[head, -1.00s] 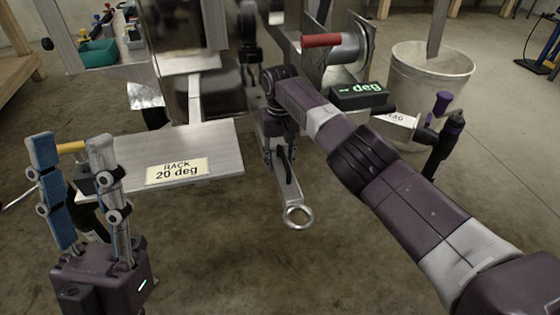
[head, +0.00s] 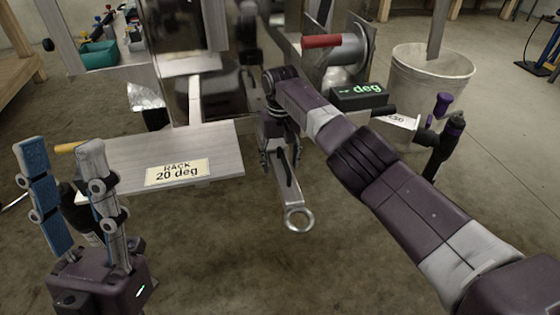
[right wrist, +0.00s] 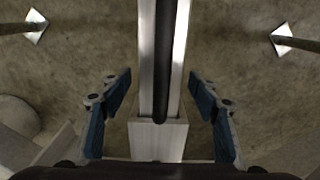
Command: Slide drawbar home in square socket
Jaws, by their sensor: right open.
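The drawbar (head: 291,193) is a flat silver bar ending in a ring eye (head: 299,220), low over the floor in the middle of the head view. In the right wrist view the drawbar (right wrist: 180,45) runs down the middle, with a black strip along it, to a wider square metal piece (right wrist: 158,139), which looks like the socket. My right gripper (right wrist: 160,95) is open, with one finger on each side of the bar and gaps between. In the head view my right arm hides part of the bar. My left gripper (head: 60,160) is open and empty at the left.
A board labelled "RACK 20 deg" (head: 215,150) lies left of the drawbar. A winch with a red handle (head: 322,41), a display reading "-- deg" (head: 358,96) and a bucket (head: 430,75) stand behind and right. The floor in front is clear.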

